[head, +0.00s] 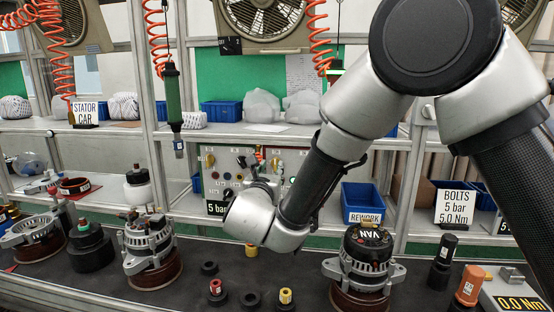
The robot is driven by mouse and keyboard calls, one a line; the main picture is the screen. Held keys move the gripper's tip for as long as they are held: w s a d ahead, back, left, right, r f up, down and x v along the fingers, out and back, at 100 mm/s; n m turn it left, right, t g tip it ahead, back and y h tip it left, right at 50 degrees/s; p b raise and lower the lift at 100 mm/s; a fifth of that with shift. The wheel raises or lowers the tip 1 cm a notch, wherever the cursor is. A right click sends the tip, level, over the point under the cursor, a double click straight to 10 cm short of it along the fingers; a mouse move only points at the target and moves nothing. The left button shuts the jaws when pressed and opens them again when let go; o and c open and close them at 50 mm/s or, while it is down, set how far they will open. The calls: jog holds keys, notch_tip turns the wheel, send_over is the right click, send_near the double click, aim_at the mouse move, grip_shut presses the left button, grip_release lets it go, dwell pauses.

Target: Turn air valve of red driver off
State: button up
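A grey valve panel (225,163) with several knobs and small labels stands behind the bench, in the middle of the head view. A red knob (274,165) shows near its right part. My silver wrist hangs in front of the panel and hides its lower right. My gripper (256,160) seems to be the small dark shape beyond the wrist, against the panel. Its fingers are too small and covered to tell whether they are open or touch a valve. A green driver (174,100) hangs from an orange coiled hose at left. I cannot make out a red driver.
Alternators (150,245) stand on the dark bench at left, with another (365,255) at right. Small black, red and yellow parts (285,297) lie between them. A blue rework bin (362,205) and a bolts sign (455,206) stand behind. My arm covers the upper right.

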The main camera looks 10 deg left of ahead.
aim_at(275, 162)
jog(key=w, duration=0.8)
jog(key=shift+a, duration=0.35)
jog(key=shift+c, duration=0.3)
grip_shut()
